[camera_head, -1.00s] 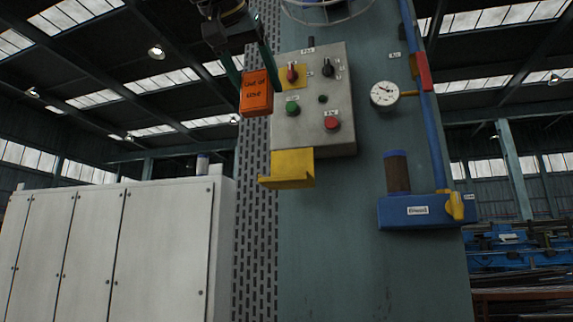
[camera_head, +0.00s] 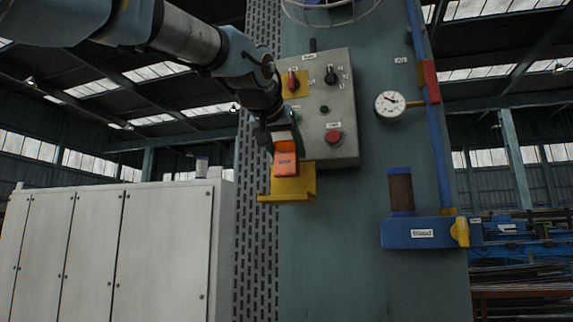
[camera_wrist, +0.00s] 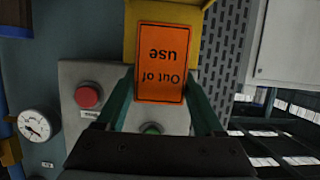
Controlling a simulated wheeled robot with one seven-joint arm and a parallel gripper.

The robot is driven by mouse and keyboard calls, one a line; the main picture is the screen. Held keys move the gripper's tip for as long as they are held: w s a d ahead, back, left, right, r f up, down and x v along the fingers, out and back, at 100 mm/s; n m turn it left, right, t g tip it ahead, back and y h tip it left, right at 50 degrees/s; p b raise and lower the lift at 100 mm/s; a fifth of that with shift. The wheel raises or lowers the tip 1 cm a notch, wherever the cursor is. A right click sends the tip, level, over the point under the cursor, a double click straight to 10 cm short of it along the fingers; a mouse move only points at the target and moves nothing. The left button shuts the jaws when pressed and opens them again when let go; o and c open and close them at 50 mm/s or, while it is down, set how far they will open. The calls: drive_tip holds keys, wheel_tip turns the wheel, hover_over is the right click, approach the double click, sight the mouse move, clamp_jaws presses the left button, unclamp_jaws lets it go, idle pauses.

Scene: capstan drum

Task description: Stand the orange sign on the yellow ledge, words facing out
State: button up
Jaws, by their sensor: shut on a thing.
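The orange sign (camera_head: 286,158) is held in my gripper (camera_head: 285,143), just above the yellow ledge (camera_head: 290,188) under the grey control box. In the wrist view the sign (camera_wrist: 161,62) lies between the two green fingers of my gripper (camera_wrist: 160,95), its words "Out of use" upside down in that picture and turned toward the wrist camera. Its far end overlaps the yellow ledge (camera_wrist: 198,28) in that view. In the head view the sign is upright or nearly so. I cannot tell whether its lower edge touches the ledge.
The grey control box (camera_head: 343,100) with a red button (camera_head: 333,137) and knobs is right behind my gripper. A pressure gauge (camera_head: 390,104), a blue pipe and a blue unit (camera_head: 420,232) are to the right. White cabinets (camera_head: 160,250) stand at lower left.

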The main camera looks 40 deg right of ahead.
sight(285, 164)
wheel_tip(285, 164, down, 4)
drive_tip(key=shift+r, duration=0.25)
drive_tip(key=shift+w+d+f+p, duration=0.1)
drive_tip(key=shift+w+f+p, duration=0.05)
drive_tip(key=shift+p, duration=0.45)
drive_tip(key=shift+f, duration=0.25)
drive_tip(key=shift+f, duration=0.2)
drive_tip(key=o, duration=1.4)
drive_tip(key=shift+r, duration=0.1)
drive_tip(key=shift+o, duration=0.2)
drive_tip(key=shift+r, duration=0.1)
